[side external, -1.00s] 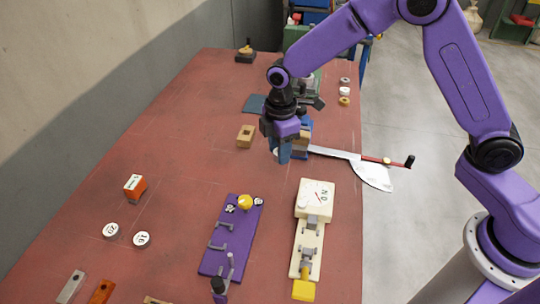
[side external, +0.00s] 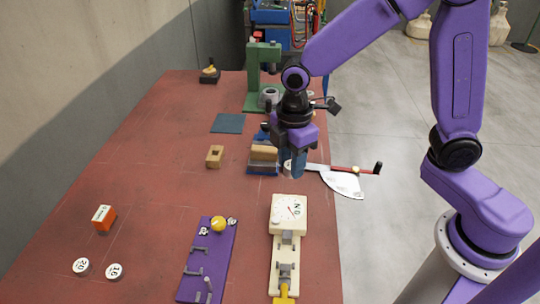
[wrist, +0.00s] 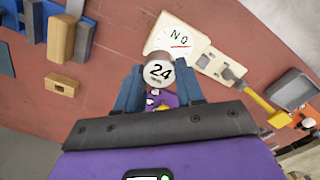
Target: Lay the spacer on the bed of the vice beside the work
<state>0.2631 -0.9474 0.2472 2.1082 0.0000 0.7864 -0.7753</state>
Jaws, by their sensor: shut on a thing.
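My gripper (side external: 293,166) is shut on the spacer, a round white disc marked 24 (wrist: 160,72), in the wrist view held between both fingertips. In the side view only a white edge of the disc (side external: 287,168) shows beside my fingers. The blue vice (side external: 262,170) is just left of my gripper there, with the tan work block (side external: 264,153) in it. In the wrist view the vice (wrist: 37,22) and work (wrist: 62,38) are at the upper left, apart from the disc. Disc height above the table is hard to judge.
A cream dial fixture (side external: 289,212) and purple plate (side external: 208,262) are in front. A small wooden block (side external: 215,156) sits left of the vice. Discs 20 (side external: 81,266) and 16 (side external: 114,271) lie front left.

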